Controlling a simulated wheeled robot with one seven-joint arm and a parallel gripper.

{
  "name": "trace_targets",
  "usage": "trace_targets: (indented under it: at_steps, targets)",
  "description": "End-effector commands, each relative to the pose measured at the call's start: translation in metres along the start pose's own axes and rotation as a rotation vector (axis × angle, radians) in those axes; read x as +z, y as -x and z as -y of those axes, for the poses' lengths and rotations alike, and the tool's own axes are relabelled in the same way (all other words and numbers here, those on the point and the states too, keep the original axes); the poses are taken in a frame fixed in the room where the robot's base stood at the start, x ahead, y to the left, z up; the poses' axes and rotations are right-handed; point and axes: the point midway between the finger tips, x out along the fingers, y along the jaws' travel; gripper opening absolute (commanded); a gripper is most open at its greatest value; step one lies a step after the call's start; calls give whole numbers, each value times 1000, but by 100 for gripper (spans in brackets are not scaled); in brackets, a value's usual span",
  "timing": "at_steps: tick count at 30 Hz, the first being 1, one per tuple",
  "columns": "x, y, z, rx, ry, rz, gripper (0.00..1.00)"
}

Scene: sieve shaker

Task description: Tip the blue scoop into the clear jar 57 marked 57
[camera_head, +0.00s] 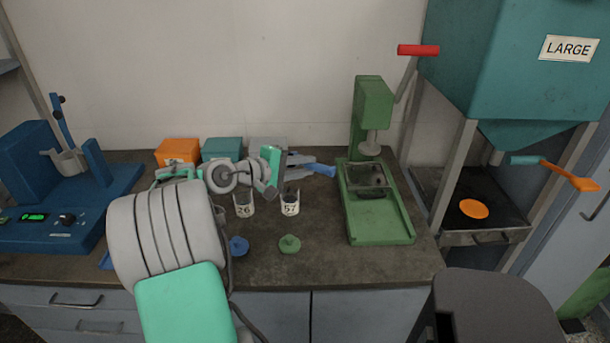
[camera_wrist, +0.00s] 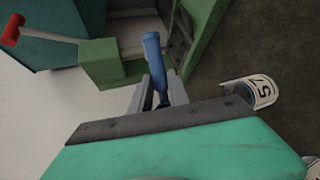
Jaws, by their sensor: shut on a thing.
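The blue scoop (camera_head: 322,169) is held in my gripper (camera_head: 303,163), which is shut on it. Its blue handle (camera_wrist: 153,55) stands between the two grey fingers (camera_wrist: 158,95) in the wrist view. I cannot make out the scoop's bowl or its contents. The clear jar 57 (camera_head: 290,207) stands upright on the bench, below and slightly left of the fingertips in the head view. Jar 57 also shows in the wrist view (camera_wrist: 262,92), to the right of the fingers and apart from them.
A clear jar marked 26 (camera_head: 244,208) stands just left of jar 57. Blue (camera_head: 238,246) and green (camera_head: 290,244) lids lie in front. A green press (camera_head: 379,215) stands to the right. Orange (camera_head: 177,151) and teal (camera_head: 222,149) boxes stand behind. A blue machine (camera_head: 30,190) is far left.

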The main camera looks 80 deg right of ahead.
Motion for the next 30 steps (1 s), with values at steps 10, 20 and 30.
trace_targets:
  at_steps: [10, 20, 30]
  targets:
    - [0, 0, 12, 161, -66, 0, 0]
    - [1, 2, 15, 303, -126, 2, 0]
    - [1, 3, 16, 390, -165, 0, 0]
